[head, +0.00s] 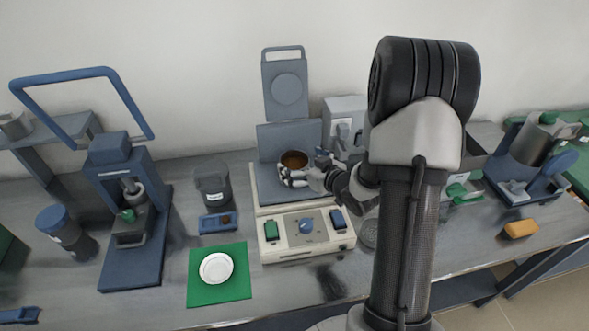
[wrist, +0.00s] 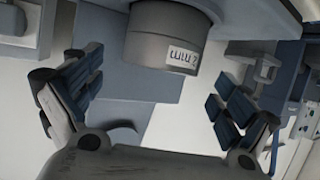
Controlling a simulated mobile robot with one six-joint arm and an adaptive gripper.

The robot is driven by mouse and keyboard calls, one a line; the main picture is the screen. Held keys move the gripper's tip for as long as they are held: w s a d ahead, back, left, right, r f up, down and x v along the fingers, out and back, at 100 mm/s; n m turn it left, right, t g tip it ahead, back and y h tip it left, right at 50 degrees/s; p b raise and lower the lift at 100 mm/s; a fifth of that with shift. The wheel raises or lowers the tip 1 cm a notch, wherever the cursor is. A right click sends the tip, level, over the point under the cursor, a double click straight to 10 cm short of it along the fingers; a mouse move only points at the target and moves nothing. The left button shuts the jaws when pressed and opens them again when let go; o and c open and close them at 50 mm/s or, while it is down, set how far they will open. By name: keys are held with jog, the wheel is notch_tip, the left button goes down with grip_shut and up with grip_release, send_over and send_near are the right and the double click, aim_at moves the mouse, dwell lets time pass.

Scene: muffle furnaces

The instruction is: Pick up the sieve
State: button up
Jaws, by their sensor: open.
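A round vessel with a brown inside (head: 294,159), which I take to be the sieve, stands on the blue-grey bed of the cream control unit. In the wrist view it seems to be the grey cylinder with a white label (wrist: 160,40). My gripper (head: 290,178) is on the near side of it in the head view, fingers toward it. In the wrist view my gripper (wrist: 155,95) is open, with one finger to each side and the cylinder beyond and between them. A gap shows between cylinder and fingers. The fingers partly hide the vessel's lower part in the head view.
The cream control unit (head: 283,252) has a blue knob and switches. A grey canister (head: 212,186) and blue tray (head: 210,226) stand left. A white dish (head: 216,267) lies on a green mat (head: 237,289). An upright grey panel (head: 272,105) stands behind. My arm hides the bench right of centre.

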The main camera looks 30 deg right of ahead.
aim_at(294, 164)
jog(key=shift+x, duration=1.2)
jog(key=c, duration=1.6)
